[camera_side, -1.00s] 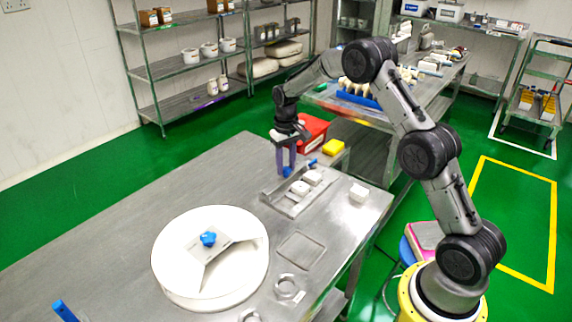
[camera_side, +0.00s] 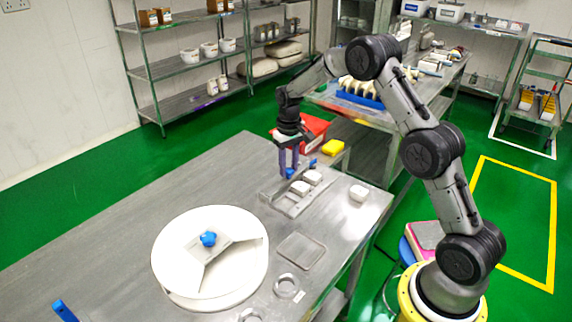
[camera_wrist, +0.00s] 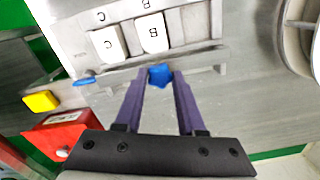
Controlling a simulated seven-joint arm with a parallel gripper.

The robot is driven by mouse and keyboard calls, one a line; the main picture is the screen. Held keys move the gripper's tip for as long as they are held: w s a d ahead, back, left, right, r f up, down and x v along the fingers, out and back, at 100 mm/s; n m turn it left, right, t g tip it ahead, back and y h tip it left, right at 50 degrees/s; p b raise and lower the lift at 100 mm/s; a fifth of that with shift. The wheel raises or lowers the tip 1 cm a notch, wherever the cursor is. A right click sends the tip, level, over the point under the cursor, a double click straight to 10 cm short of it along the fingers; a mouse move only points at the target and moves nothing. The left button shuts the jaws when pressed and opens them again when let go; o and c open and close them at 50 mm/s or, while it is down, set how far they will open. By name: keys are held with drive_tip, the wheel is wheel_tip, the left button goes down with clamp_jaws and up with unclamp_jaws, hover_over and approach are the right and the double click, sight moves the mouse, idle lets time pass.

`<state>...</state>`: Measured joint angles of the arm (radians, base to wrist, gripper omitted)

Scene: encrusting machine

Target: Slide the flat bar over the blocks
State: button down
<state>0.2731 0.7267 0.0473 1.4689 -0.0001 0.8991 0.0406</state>
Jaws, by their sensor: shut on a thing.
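The flat bar (camera_wrist: 205,62) is a grey metal strip along the near edge of a metal fixture (camera_wrist: 75,20) in the wrist view. A blue knob (camera_wrist: 160,76) stands on it. My gripper (camera_wrist: 160,84) is shut on this knob, with one purple finger at each side. Two white lettered blocks (camera_wrist: 110,43) (camera_wrist: 153,33) sit side by side in the fixture, just beyond the bar, uncovered. In the side view, my gripper (camera_side: 289,174) points down at the bar's edge, left of the blocks (camera_side: 300,188) (camera_side: 312,177). The fingers partly hide the knob there.
A loose white block (camera_side: 358,193) lies on the steel table right of the fixture. A second blue knob (camera_wrist: 84,80) is beside the fixture. A round white lid (camera_side: 180,255) and a flat tray (camera_side: 301,250) stand nearer. Red and yellow boxes (camera_side: 333,147) are behind.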

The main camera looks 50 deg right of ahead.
drive_tip(key=shift+s, duration=1.35)
drive_tip(key=c, duration=0.5)
unclamp_jaws()
wheel_tip(320, 180, up, 14)
